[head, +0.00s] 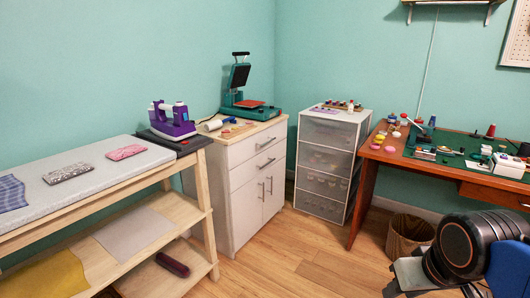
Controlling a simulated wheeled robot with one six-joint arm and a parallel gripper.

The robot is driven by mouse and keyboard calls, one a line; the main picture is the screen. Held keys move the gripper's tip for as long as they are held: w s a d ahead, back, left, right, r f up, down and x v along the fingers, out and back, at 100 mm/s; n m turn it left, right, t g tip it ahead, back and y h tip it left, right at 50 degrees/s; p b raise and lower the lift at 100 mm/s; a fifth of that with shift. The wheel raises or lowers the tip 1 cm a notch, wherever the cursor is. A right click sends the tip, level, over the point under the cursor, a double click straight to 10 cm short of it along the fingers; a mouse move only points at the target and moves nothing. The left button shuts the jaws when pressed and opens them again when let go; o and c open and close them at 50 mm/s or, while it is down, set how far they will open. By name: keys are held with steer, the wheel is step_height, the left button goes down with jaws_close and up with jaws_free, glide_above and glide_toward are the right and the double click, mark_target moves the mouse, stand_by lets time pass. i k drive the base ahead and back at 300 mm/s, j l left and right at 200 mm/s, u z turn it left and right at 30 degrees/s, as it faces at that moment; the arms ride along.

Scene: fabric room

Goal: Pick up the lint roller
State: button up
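A small white cylinder (213,125), which looks like the lint roller, lies on its side on the wooden top of the white cabinet (237,151). It is near the cabinet's left edge, beside the ironing table. It is small in the picture, and I cannot make out its handle clearly. Part of my arm shows at the bottom right, far from the cabinet.
A green heat press (249,108) stands behind the white cylinder. A purple iron (173,122) stands on the table to its left. A drawer unit (325,163), a wooden desk (367,178) and a wastebasket (407,234) are to the right. The wooden floor (285,262) ahead is clear.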

mark_target(232, 119)
steer(key=i, duration=0.65)
steer(key=i+l+u, duration=0.1)
steer(key=i, duration=0.55)
steer(key=i+l, duration=0.1)
steer(key=i, duration=0.6)
